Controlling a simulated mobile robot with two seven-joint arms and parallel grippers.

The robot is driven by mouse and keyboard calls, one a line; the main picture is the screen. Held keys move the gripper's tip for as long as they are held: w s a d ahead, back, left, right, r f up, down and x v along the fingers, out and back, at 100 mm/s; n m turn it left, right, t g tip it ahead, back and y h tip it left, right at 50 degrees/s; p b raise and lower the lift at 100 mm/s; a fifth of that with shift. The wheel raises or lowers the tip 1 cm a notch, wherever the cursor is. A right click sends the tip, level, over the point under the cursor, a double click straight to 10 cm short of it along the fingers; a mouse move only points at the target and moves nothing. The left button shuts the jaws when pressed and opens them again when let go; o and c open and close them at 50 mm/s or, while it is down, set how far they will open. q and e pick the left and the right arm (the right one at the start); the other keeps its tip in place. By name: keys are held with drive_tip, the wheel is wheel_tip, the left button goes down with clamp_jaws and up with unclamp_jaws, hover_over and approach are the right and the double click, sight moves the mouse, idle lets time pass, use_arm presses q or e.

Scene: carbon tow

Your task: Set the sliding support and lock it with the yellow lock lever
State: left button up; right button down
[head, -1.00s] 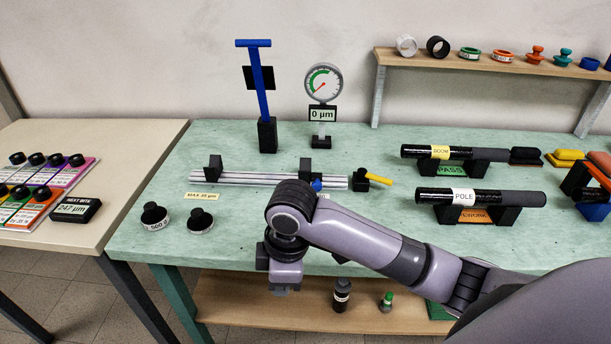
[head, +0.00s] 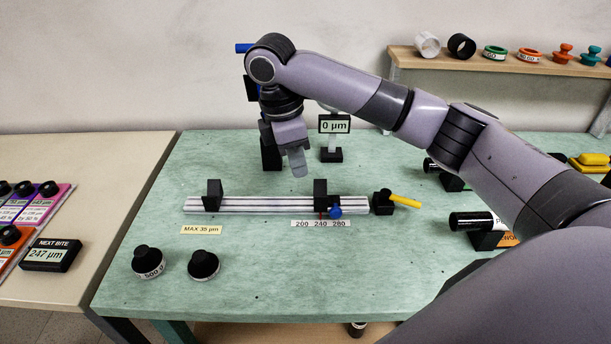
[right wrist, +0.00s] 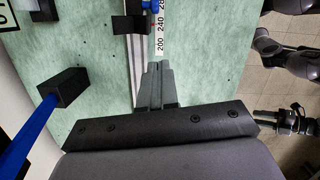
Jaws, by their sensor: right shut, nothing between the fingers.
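The sliding support (head: 320,193) is a black block on a silver rail (head: 262,205), toward the rail's right part, with a blue knob (head: 335,212) at its front. It also shows in the right wrist view (right wrist: 128,25). A scale strip reading 200, 240, 280 (head: 320,224) lies in front of it. The yellow lock lever (head: 405,201) sticks out to the right from a black block at the rail's right end. My right gripper (head: 299,172) is shut and empty, above the table behind the rail and left of the support.
A second black block (head: 213,194) stands on the rail's left part. Two black weights (head: 204,264) stand at the front left. A gauge display reading 0 µm (head: 334,125) and a blue-handled tool in a black stand (head: 271,155) are behind the rail, partly hidden by my arm.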

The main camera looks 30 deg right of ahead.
sight(327, 200)
drive_tip(key=f+b, duration=0.1)
drive_tip(key=f, duration=0.2)
drive_tip(key=d+f+b, duration=0.1)
drive_tip(key=f, duration=0.2)
drive_tip(key=s+f+b, duration=0.1)
drive_tip(key=f, duration=0.2)
drive_tip(key=shift+d+f, duration=0.35)
drive_tip(key=shift+f, duration=0.05)
drive_tip(key=shift+s+d+f, duration=0.1)
drive_tip(key=shift+s+d, duration=0.1)
drive_tip(key=shift+d, duration=0.35)
drive_tip(key=shift+s+d+f, duration=0.1)
drive_tip(key=shift+s+d, duration=0.1)
drive_tip(key=shift+d, duration=0.35)
use_arm(q)
drive_tip(key=shift+s+f+p, duration=0.2)
drive_tip(key=shift+f+p, duration=0.1)
drive_tip(key=shift+f, duration=1.15)
use_arm(e)
drive_tip(key=shift+s+d+f, duration=0.2)
drive_tip(key=shift+d+f, duration=0.15)
drive_tip(key=shift+d, duration=0.2)
use_arm(q)
drive_tip(key=shift+r, duration=0.1)
use_arm(e)
drive_tip(key=shift+d, duration=0.1)
